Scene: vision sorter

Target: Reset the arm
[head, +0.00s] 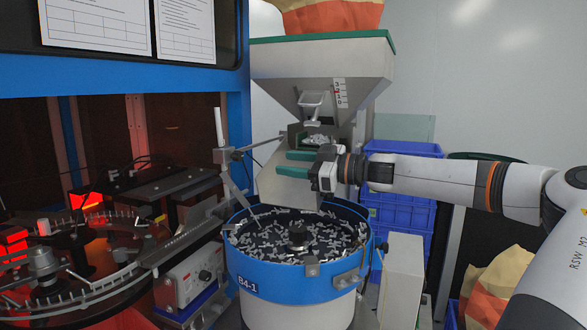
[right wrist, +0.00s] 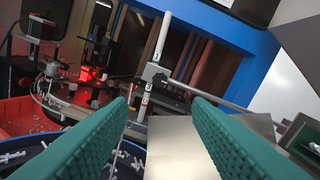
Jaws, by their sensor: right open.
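My right arm (head: 425,175) reaches in from the right in the head view. Its gripper (head: 287,169) is level in front of the metal chute below the hopper, above the blue vibrating bowl (head: 265,284). The two green fingers are apart with nothing between them. In the right wrist view the same gripper (right wrist: 161,102) shows both ribbed green fingers spread, with a grey metal surface beyond and between them. Whether the fingers touch the chute cannot be told. My left gripper is not in view.
The hopper (head: 318,70) stands above the bowl, which holds many small grey parts. A sorting machine (head: 70,265) with a round glass disc is at left. A post with a clamp (head: 226,155) stands left of the gripper. Blue crates (head: 400,213) are stacked behind my right arm.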

